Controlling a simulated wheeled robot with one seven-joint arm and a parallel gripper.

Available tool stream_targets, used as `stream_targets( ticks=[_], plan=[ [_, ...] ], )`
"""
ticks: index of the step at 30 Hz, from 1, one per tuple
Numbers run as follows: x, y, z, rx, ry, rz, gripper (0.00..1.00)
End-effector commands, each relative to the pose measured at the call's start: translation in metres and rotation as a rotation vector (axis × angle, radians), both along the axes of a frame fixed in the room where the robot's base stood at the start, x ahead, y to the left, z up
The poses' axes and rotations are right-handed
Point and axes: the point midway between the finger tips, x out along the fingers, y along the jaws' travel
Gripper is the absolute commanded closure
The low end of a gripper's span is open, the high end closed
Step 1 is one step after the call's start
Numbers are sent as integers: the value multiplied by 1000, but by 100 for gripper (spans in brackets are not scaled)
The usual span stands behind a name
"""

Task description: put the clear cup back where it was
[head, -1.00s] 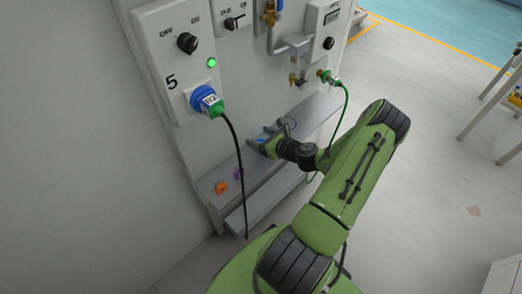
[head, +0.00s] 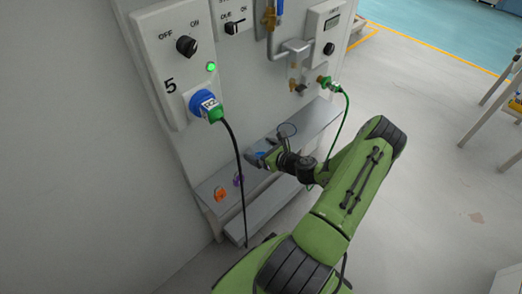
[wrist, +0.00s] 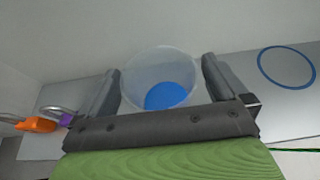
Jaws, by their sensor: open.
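The clear cup (wrist: 160,70) stands on the grey shelf between the two fingers of my gripper (wrist: 162,88) in the wrist view. A solid blue round patch shows at its bottom; I cannot tell whether it is in the cup or under it. The fingers are open on either side of the cup, with no clear grip on it. In the head view my gripper (head: 262,156) is low at the shelf and mostly hides the cup. An empty blue ring outline (wrist: 286,67) is marked on the shelf to the right of the cup.
An orange padlock (wrist: 36,125) and a purple padlock (wrist: 66,119) lie at the left on the shelf (head: 318,116). A black cable hangs from the blue plug socket (head: 203,101). A green hose (head: 345,115) hangs right of the ring. The wall panel rises behind.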

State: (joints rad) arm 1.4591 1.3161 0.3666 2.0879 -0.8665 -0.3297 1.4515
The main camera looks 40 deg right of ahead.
Motion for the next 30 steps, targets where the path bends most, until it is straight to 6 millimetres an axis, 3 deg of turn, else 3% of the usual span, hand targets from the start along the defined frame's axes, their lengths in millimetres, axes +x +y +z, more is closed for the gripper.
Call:
stream_targets(
  ticks=[12, 16, 19, 23, 27, 30],
  plan=[
    [-92, -4, 41, 0, 2, -6, 0],
    [-107, -3, 46, 0, 0, -2, 0],
    [-106, 2, 50, -35, 13, 46, 0],
    [-86, 35, 73, -254, 87, 342, 0],
    [-70, 89, 109, -618, 174, 813, 0],
    [-70, 126, 141, -896, 214, 1144, 0]
  ],
)
